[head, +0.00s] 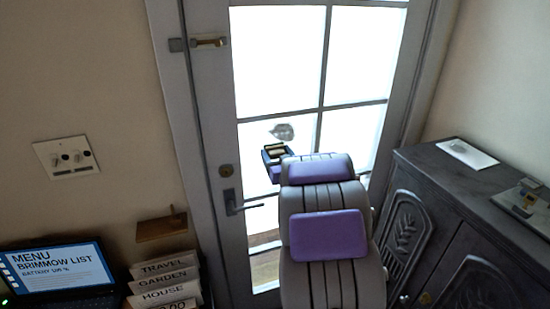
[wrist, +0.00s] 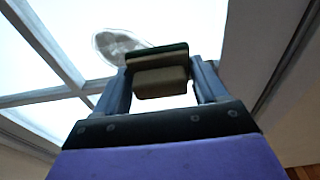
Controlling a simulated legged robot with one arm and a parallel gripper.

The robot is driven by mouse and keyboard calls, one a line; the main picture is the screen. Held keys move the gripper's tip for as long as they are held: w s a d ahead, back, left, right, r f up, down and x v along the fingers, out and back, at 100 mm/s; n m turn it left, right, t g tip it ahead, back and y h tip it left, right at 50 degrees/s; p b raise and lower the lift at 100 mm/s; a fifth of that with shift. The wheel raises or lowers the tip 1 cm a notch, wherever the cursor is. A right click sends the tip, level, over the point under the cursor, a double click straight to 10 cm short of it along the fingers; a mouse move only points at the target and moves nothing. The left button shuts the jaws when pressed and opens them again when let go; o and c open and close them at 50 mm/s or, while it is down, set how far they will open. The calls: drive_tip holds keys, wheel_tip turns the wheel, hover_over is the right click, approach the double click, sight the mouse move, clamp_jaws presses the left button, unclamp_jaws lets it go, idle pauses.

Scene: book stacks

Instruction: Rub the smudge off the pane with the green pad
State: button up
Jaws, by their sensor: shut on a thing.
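The grey smudge (head: 282,132) is on a bright pane (head: 275,70) of the door, left of the middle bar. In the wrist view the smudge (wrist: 118,44) shows beyond the fingertips, to the left of the pad. My gripper (head: 276,150) is in front of the pane, just below the smudge in the head view. It is shut on the pad (wrist: 160,75), which has a dark green layer on a tan block between the two fingers (wrist: 160,82). I cannot tell whether the pad touches the glass.
A dark carved cabinet (head: 440,215) stands at the right with a white sheet (head: 467,154) on top. A laptop (head: 60,275) and labelled dividers (head: 165,280) are at lower left. The door has a lever handle (head: 233,203) left of my arm.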

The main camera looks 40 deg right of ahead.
sight(288, 135)
drive_tip(key=shift+f+x, duration=0.15)
drive_tip(key=shift+x, duration=1.2)
drive_tip(key=shift+f+x, duration=0.15)
drive_tip(key=shift+x, duration=1.2)
drive_tip(key=shift+x, duration=0.9)
drive_tip(key=shift+f, duration=0.1)
drive_tip(key=shift+s+d+p, duration=0.4)
drive_tip(key=shift+d+p, duration=0.15)
drive_tip(key=shift+d, duration=0.3)
drive_tip(key=shift+s+d+p, duration=0.45)
drive_tip(key=shift+d+p, duration=0.05)
drive_tip(key=shift+d, duration=0.35)
drive_tip(key=shift+s+d+p, duration=0.15)
drive_tip(key=shift+d+p, duration=0.2)
drive_tip(key=shift+d, duration=0.25)
drive_tip(key=shift+s+d+p, duration=0.2)
drive_tip(key=shift+d+p, duration=0.15)
drive_tip(key=shift+d, duration=0.25)
drive_tip(key=shift+s+d+p, duration=0.3)
drive_tip(key=shift+d, duration=0.35)
